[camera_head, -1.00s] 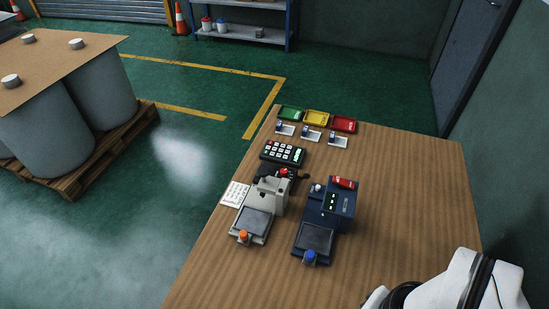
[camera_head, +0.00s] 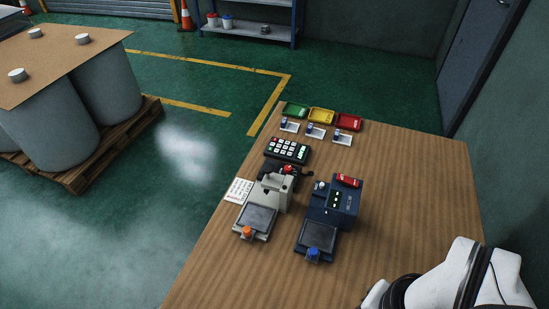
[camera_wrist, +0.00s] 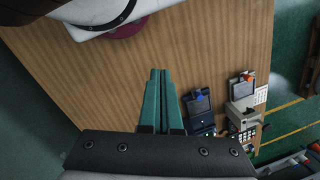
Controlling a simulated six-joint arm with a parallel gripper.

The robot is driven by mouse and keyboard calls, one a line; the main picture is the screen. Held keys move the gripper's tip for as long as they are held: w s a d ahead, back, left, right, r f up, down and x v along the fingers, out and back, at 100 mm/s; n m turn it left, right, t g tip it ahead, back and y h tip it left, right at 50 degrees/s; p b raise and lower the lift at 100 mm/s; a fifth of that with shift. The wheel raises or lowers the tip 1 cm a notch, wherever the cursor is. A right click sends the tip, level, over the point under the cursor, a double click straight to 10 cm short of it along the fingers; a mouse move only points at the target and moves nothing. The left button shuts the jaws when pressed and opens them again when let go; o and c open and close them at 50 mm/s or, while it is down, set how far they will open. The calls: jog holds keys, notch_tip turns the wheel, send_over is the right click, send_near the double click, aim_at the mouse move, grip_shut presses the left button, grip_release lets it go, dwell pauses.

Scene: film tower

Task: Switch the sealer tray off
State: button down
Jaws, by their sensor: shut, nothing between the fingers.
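Two machines with dark square trays stand side by side on the wooden table (camera_head: 400,230). The grey machine (camera_head: 271,196) has an orange knob (camera_head: 247,232) at its front; the dark blue machine (camera_head: 341,207) has a blue knob (camera_head: 313,254) and a red part on top. No readable label shows which one is the sealer. The machines also show at the right of the wrist view, as the dark blue machine (camera_wrist: 199,108) and the grey machine (camera_wrist: 242,93). My gripper (camera_wrist: 160,72) has teal fingers, shut and empty, over bare tabletop left of the machines.

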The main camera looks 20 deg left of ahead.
jog(key=w+a+f+n+h, duration=0.2)
jog(key=w+a+n+h, duration=0.4)
jog(key=w+a+n, duration=0.85)
jog(key=s+a+f+n+t, duration=0.4)
jog(key=a+f+n, duration=0.1)
jog(key=a+n, duration=0.5)
jog(key=s+a+f+n+t, duration=0.5)
jog(key=a+n, duration=0.4)
jog(key=n, duration=0.2)
jog(key=shift+a, duration=0.4)
jog(key=shift+w+f, duration=0.1)
jog(key=shift+f, duration=0.05)
send_near(244, 235)
notch_tip(244, 235, down, 3)
jog(key=shift+w+f, duration=0.1)
jog(key=shift+f, duration=0.15)
jog(key=w, duration=0.1)
jog(key=w+d, duration=0.1)
jog(key=w, duration=0.1)
jog(key=shift+w+d+f, duration=0.1)
jog(key=shift+d+f, duration=0.1)
jog(key=shift+d, duration=0.1)
jog(key=shift+w+d, duration=0.2)
jog(key=shift+w, duration=0.1)
